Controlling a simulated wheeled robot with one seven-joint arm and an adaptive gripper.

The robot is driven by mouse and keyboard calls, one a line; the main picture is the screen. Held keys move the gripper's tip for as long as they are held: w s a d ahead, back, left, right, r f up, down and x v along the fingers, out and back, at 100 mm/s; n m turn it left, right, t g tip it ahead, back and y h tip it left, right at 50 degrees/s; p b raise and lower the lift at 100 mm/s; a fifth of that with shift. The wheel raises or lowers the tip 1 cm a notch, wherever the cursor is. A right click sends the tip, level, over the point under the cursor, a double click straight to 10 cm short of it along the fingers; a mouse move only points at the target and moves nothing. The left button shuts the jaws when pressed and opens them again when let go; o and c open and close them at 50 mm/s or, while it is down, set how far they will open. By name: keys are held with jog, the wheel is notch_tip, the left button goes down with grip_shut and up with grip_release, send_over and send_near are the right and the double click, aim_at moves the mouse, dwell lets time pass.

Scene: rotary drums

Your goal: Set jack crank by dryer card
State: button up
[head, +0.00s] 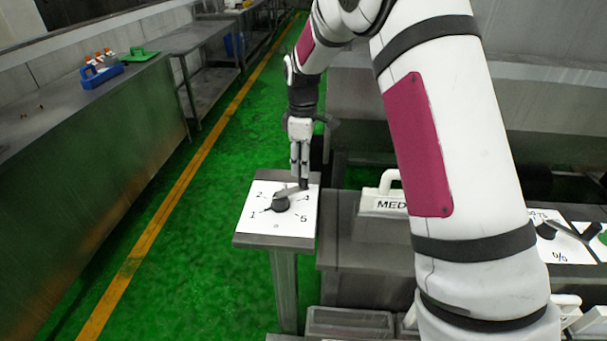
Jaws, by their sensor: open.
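The jack crank (283,199) is a dark lever on a round hub, mounted on a white dial plate (260,222). Numbers 1, 2, 4 and 5 show on the plate; the top of the dial is partly covered by my gripper. The lever slants from the hub toward the upper right, its dark upright knob (304,184) near the 4. My gripper (299,177) points down at the knob, open, with its fingertips at or just beside it; contact cannot be told.
The dial tops a metal pedestal (285,275) beside a grey bench. A panel with a "%" mark (560,256) lies at the right. A long steel counter (90,150) with a blue caddy (101,76) runs along the left. Green floor between is clear.

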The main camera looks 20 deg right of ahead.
aim_at(290, 189)
jog(key=shift+f, duration=2.45)
grip_shut()
